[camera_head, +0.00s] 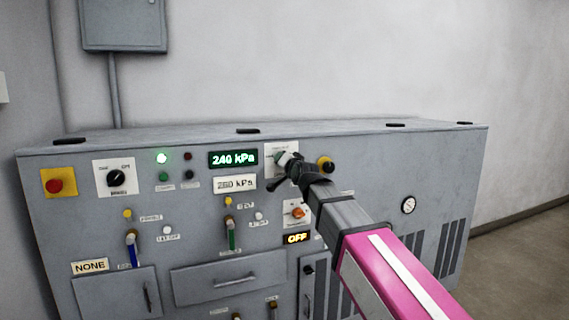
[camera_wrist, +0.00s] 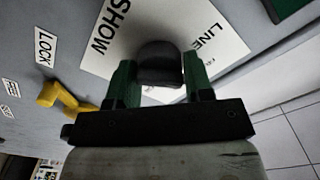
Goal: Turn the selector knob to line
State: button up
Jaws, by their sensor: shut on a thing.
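The selector knob (camera_wrist: 160,62) is dark and rounded in the wrist view, in front of a white plate (camera_wrist: 215,50) printed SHOW and LINE. The two green fingertips of my gripper (camera_wrist: 155,82) stand on either side of it, shut on it. The knob's pointer mark is hidden, so I cannot tell which word it faces. In the head view my gripper (camera_head: 289,163) reaches the white plate (camera_head: 273,147) at the panel's upper middle and covers the knob.
A green display (camera_head: 233,158) reads 240 kPa, left of the plate. An orange knob (camera_head: 297,212) is below, above an OFF display (camera_head: 297,238). A yellow part (camera_wrist: 62,98) is near the LOCK label (camera_wrist: 44,47).

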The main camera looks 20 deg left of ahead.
jog(key=n, duration=0.4)
jog(key=shift+n, duration=2.1)
jog(key=o, duration=0.9)
jog(key=v, duration=1.1)
